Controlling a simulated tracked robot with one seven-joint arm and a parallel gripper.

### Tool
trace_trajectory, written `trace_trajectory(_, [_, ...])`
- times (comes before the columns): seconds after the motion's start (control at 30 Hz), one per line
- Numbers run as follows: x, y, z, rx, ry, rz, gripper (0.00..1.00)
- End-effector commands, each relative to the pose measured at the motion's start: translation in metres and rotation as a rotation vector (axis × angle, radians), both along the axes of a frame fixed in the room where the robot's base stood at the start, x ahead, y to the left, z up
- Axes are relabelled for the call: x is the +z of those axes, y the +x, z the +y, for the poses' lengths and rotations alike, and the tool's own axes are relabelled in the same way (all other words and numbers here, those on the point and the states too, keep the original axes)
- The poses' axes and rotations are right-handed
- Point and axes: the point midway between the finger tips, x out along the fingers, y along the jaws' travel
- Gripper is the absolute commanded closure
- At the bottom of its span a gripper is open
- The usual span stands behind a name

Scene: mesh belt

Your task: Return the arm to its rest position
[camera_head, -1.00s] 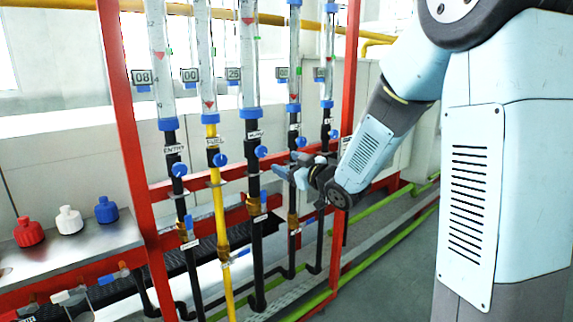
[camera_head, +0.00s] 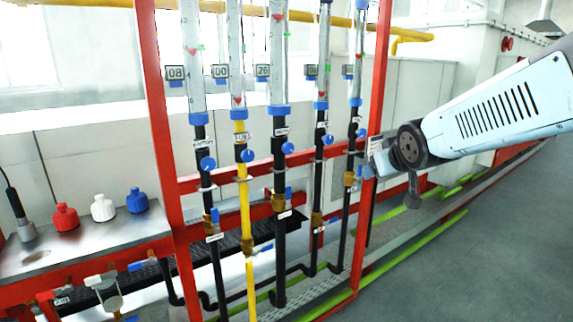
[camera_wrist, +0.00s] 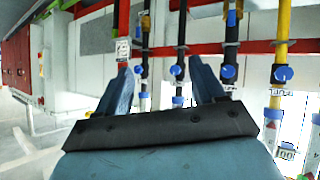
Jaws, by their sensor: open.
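My gripper (camera_head: 372,165) is at the right of the pipe rack in the head view, close to the red right-hand post as seen there. In the wrist view my gripper (camera_wrist: 160,92) has its two blue fingers spread apart with nothing between them. My arm reaches in from the right edge of the head view. Whether the fingers touch the post cannot be told.
Vertical pipes with blue valve knobs (camera_head: 248,155) stand in a red frame (camera_head: 165,150). Red, white and blue bottles (camera_head: 103,208) stand on a metal shelf (camera_head: 60,255) at left. Green pipes (camera_head: 420,235) run along the floor. Grey floor (camera_head: 480,260) at right is clear.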

Motion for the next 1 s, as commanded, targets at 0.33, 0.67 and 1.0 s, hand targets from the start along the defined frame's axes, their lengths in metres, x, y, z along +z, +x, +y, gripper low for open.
trace_trajectory(0.33, [-0.007, -0.13, -0.017, -0.162, 0.097, 0.32, 0.31])
trace_trajectory(0.67, [-0.015, -0.197, -0.011, -0.198, 0.157, 0.489, 0.31])
trace_trajectory(1.0, [-0.015, -0.199, -0.01, -0.198, 0.158, 0.495, 0.31])
